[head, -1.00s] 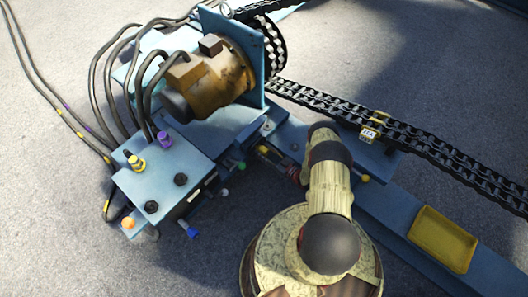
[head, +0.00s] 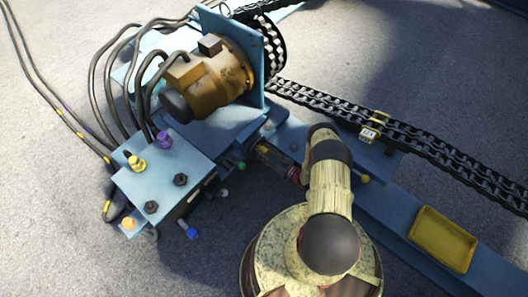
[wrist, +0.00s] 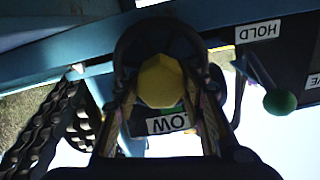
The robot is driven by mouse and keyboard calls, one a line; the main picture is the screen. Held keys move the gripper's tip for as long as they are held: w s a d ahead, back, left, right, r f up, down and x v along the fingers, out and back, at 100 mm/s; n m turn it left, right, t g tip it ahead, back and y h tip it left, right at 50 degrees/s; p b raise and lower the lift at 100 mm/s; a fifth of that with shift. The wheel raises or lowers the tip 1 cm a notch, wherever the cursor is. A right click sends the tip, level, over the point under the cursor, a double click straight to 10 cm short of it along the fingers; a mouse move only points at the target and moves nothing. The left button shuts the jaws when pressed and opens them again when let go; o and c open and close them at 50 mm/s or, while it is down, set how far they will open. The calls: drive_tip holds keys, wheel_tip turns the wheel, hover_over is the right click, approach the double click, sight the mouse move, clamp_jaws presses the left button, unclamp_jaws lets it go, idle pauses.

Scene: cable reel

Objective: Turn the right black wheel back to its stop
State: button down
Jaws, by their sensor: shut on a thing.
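A black wheel (wrist: 160,34) with a faceted yellow centre (wrist: 160,81) fills the middle of the wrist view. My gripper (wrist: 163,92) has one finger on each side of it and is shut on it. A white label ending in "LOW" (wrist: 168,124) shows just below the yellow centre, partly covered. In the head view my gripper (head: 262,150) reaches the blue machine's side below the motor, and the gripped wheel cannot be made out there.
A green ball knob (wrist: 280,101) and a "HOLD" label (wrist: 258,32) lie right of the wheel. A blue box (head: 165,172) with black knobs and cables stands left of my arm. A chain (head: 400,131) runs right, above a yellow tray (head: 442,239).

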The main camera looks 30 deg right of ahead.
drive_tip(key=m, duration=0.4)
drive_tip(key=shift+a+f, duration=0.1)
drive_tip(key=shift+a, duration=0.05)
drive_tip(key=shift+m, duration=1.8)
drive_tip(key=c, duration=1.2)
unclamp_jaws()
drive_tip(key=shift+o, duration=0.2)
drive_tip(key=shift+d, duration=0.2)
drive_tip(key=shift+s, duration=0.1)
drive_tip(key=v, duration=1.1)
drive_tip(key=shift+s+d, duration=0.15)
drive_tip(key=shift+s, duration=0.25)
